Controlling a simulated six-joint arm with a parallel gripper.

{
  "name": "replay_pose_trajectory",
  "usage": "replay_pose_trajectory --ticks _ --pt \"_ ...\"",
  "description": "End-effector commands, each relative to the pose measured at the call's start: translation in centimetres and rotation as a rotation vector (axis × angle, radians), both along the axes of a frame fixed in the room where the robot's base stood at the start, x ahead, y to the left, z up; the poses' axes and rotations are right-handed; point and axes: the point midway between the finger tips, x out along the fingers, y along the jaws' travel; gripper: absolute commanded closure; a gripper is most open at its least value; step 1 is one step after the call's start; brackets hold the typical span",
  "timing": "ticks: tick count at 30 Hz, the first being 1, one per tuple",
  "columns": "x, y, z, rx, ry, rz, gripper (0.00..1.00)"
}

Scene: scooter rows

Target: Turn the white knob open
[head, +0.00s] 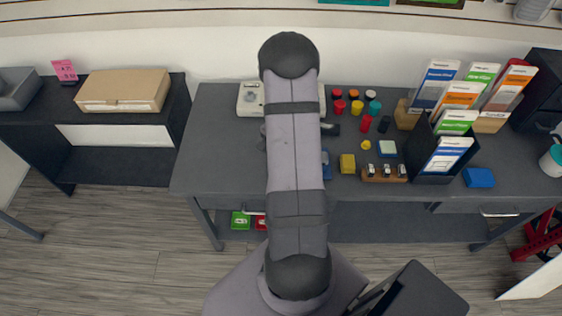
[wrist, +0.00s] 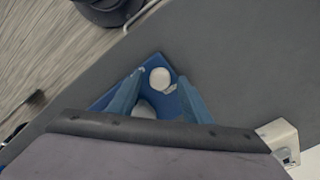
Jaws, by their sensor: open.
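A white round knob (wrist: 160,77) sits on a blue plate (wrist: 155,62) on the grey table, with a small pale piece beside it. In the wrist view my gripper (wrist: 159,92) is open, with its two blue fingers apart on either side of the knob's line. Nothing is held. I cannot tell how far the fingertips are above the plate. A paler rounded shape shows between the fingers, partly hidden by my gripper body. In the head view my arm hides the knob and most of the plate; only the blue plate's right edge (head: 326,165) shows.
Right of my arm are a yellow block (head: 347,164), several coloured buttons, and a black rack (head: 434,160) of packets. The table's left front is clear.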

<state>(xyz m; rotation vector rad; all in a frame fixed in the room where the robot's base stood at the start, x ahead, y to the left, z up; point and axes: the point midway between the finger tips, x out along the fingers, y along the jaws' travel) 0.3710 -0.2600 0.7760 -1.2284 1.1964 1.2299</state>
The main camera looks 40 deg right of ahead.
Motion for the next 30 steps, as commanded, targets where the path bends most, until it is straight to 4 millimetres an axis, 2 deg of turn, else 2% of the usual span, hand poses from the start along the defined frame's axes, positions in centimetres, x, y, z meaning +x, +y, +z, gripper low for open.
replay_pose_trajectory --ticks 6,11,12,22,30 --pt "0.02 -0.02 -0.02 -0.001 -0.001 0.0 0.55" --pt "0.03 -0.02 0.0 -0.001 -0.001 0.0 0.93" --pt "0.02 -0.02 0.0 -0.001 -0.001 0.0 0.97" --pt "0.03 -0.03 0.02 -0.001 -0.001 0.031 0.96" --pt "0.04 -0.04 0.04 -0.001 -0.001 0.17 0.96"
